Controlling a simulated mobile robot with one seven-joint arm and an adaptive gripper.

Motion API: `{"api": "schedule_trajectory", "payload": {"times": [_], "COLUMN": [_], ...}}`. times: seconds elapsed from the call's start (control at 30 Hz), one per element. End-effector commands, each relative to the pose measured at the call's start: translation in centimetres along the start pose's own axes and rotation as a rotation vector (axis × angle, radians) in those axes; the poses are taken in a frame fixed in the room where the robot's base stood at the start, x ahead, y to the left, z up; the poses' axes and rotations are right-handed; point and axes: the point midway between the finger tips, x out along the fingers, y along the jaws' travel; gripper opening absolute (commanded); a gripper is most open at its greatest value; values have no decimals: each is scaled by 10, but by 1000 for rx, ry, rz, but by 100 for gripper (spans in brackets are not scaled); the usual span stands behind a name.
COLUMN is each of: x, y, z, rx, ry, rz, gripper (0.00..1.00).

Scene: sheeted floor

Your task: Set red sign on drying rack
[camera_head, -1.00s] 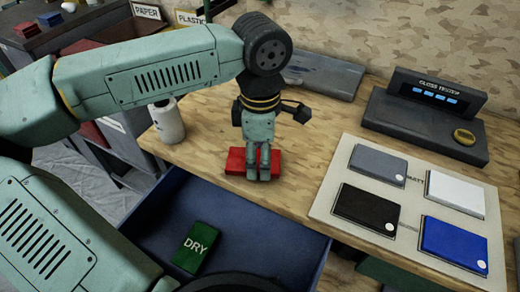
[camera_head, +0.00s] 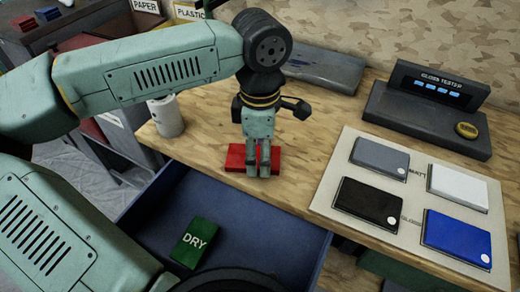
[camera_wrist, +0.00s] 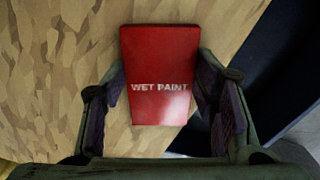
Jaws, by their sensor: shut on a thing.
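The red sign (camera_head: 235,158) lies on the wooden workbench near its front edge, just behind the open drawer. In the wrist view the sign (camera_wrist: 160,60) shows the words "WET PAINT" and sits between the two fingers. My gripper (camera_head: 264,172) points down over the sign and is shut on it; its fingers hide part of the sign in the head view. In the wrist view my gripper (camera_wrist: 160,100) has a finger at each side edge of the sign. I cannot make out a drying rack for certain.
A blue drawer (camera_head: 290,240) stands open below the bench, with a green "DRY" sign (camera_head: 195,243) in it. A white cylinder (camera_head: 166,117) stands left on the bench. A board (camera_head: 385,240) with several coloured panels and a gloss tester (camera_head: 430,115) are at right.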

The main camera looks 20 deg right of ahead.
Motion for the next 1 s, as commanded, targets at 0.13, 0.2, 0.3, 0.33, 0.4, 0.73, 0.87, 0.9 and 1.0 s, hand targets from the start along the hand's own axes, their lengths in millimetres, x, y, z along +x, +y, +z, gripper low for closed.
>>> {"api": "schedule_trajectory", "payload": {"times": [0.13,0.2,0.3,0.33,0.4,0.73,0.87,0.9,1.0], "x": [1,1,1,1,1,0,-9,-15,-34], "y": [0,0,0,0,0,0,1,1,1], "z": [0,0,0,0,0,0,0,0,0], "rx": [0,0,0,0,0,0,-1,-1,-2], "ry": [0,0,0,0,0,0,0,0,-1], "rz": [0,0,0,0,0,0,1,2,3], "gripper": [57,62,69,71,75,77,77,77,77]}}
